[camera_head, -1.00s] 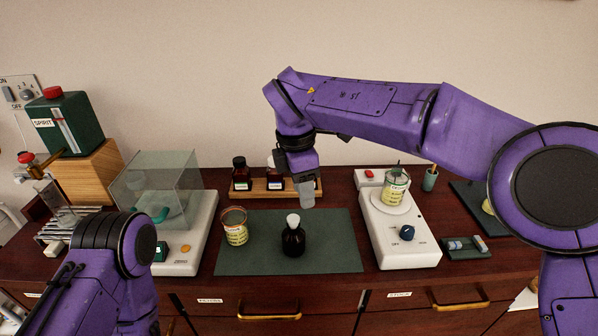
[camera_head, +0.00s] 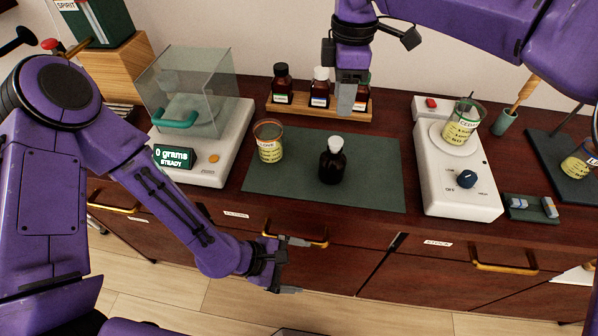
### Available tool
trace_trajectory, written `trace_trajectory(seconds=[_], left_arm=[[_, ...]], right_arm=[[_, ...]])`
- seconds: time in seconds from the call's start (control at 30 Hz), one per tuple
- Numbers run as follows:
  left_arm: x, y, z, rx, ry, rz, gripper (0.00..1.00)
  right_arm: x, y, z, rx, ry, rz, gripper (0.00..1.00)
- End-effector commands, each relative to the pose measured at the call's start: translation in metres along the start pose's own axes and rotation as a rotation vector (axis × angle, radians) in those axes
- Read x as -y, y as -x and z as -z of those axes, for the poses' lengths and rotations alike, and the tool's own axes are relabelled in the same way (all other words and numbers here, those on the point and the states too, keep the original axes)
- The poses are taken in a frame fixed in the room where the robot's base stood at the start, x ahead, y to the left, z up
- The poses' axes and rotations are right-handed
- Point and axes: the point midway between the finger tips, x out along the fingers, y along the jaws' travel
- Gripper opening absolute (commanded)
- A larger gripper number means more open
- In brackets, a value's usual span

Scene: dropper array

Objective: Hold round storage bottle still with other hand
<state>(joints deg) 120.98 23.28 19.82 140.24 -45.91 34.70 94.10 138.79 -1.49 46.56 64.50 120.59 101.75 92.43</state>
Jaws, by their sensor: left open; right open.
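The round storage bottle (camera_head: 332,165) is dark with a white dropper top. It stands upright on the green mat (camera_head: 290,190), right of a labelled beaker (camera_head: 268,142). My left gripper (camera_head: 291,266) is open and empty, low in front of the drawers and below the bottle in the picture. My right gripper (camera_head: 346,104) is above and behind the bottle, in front of the bottle rack. Its fingers point down, apart from the bottle, and nothing shows between them.
A wooden rack (camera_head: 277,107) with several small bottles stands behind the mat. A balance (camera_head: 215,150) with a glass cover is at the left. A white hotplate (camera_head: 455,185) bearing a beaker (camera_head: 461,124) stands at the right. Drawer handles (camera_head: 297,237) stick out in front.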

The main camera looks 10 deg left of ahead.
Motion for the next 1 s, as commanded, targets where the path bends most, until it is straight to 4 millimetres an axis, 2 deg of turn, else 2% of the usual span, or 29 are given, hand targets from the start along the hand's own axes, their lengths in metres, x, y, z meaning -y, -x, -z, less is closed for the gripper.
trace_trajectory(seconds=[0.03, 0.2, 0.27, 0.3, 0.43, 0.5, 0.63, 0.77, 1.0], left_arm=[[-0.022, 0.004, -0.021, 0.06, 0.062, -0.037, 0.96], [-0.081, 0.028, -0.085, 0.251, 0.268, -0.099, 0.96], [-0.107, 0.04, -0.096, 0.298, 0.369, -0.15, 0.96], [-0.125, 0.045, -0.091, 0.303, 0.448, -0.208, 0.96], [-0.165, 0.06, -0.063, 0.278, 0.631, -0.375, 0.96], [-0.177, 0.067, -0.051, 0.266, 0.693, -0.435, 0.96], [-0.188, 0.069, -0.04, 0.251, 0.745, -0.484, 0.96], [-0.196, 0.054, -0.04, 0.246, 0.745, -0.484, 0.96], [-0.222, 0.008, -0.043, 0.247, 0.744, -0.483, 0.96]], right_arm=[[0.0, 0.0, 0.001, 0.0, 0.001, 0.0, 0.43], [0.0, 0.0, 0.0, 0.0, 0.001, -0.001, 0.43], [0.0, 0.0, 0.0, 0.0, 0.001, -0.001, 0.43], [0.0, 0.0, 0.0, 0.0, 0.0, -0.001, 0.43], [0.0, 0.0, 0.0, 0.0, 0.001, 0.0, 0.43], [0.0, 0.0, 0.001, 0.0, 0.002, 0.0, 0.43], [0.0, 0.0, 0.001, 0.0, 0.002, -0.001, 0.43], [0.0, 0.0, 0.001, 0.0, 0.002, -0.001, 0.43], [0.0, 0.0, 0.001, 0.0, 0.002, 0.0, 0.43]])
